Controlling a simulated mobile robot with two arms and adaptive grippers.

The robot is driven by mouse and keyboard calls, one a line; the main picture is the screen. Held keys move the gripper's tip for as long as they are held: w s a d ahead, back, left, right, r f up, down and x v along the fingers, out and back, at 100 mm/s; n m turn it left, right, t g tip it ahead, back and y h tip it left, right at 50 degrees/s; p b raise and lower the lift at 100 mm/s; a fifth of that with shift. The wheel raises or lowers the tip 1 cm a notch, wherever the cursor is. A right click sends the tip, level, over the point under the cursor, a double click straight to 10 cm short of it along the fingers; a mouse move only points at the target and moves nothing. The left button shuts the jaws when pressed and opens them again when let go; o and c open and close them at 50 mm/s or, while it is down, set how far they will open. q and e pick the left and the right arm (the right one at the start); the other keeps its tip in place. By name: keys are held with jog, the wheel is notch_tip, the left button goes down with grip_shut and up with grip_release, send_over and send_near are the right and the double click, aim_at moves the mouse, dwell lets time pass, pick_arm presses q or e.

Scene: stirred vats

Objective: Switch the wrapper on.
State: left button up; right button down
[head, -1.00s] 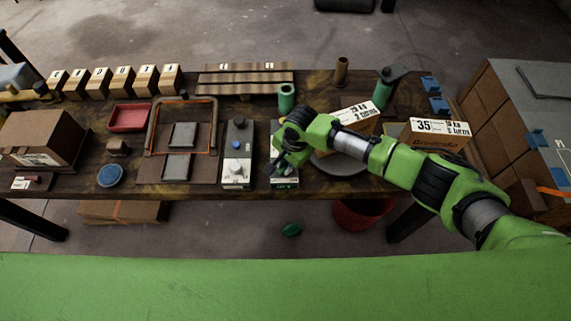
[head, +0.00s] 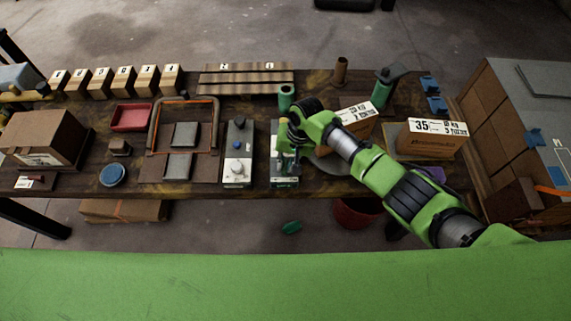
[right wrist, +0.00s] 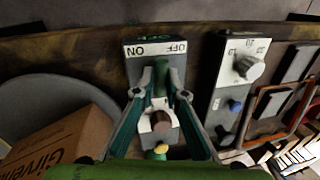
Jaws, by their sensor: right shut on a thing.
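The wrapper's switch box (head: 285,183) stands at the table's front edge, right of a white control box. In the right wrist view its end plate (right wrist: 155,50) reads ON and OFF, upside down, with ON at left. A green lever (right wrist: 161,78) rises from the box. My right gripper (right wrist: 163,80) is shut on this lever, one finger on each side. In the head view the right gripper (head: 286,160) is over the box and hides much of its top. A pale block with a brown knob (right wrist: 160,122) shows between the fingers. My left gripper is not in view.
The white control box (head: 238,160) with dials is close on the left. A round grey turntable (head: 330,165) and a carton (head: 355,118) are close on the right. Another carton (head: 436,140) stands farther right. A green cup (head: 286,95) is behind.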

jog(key=n+g+b, duration=0.1)
jog(key=n+b, duration=0.1)
jog(key=n, duration=0.3)
jog(key=shift+w+f+n, duration=0.1)
jog(key=shift+w+n, duration=0.05)
jog(key=shift+n, duration=0.15)
jog(key=shift+a+n+g+h+b, duration=0.1)
jog(key=shift+n+g+h+b, duration=0.25)
jog(key=shift+n+b, duration=1.4)
jog(key=shift+n+p, duration=0.55)
jog(key=shift+n, duration=0.1)
jog(key=c, duration=2)
grip_release()
jog(key=shift+c, duration=0.2)
jog(key=shift+r, duration=0.2)
notch_tip(320, 180, up, 12)
jog(key=w+d, duration=0.1)
jog(key=shift+w+d+f, duration=0.15)
jog(key=shift+w+d, duration=0.15)
jog(key=shift+w, duration=0.1)
jog(key=shift+f, duration=0.1)
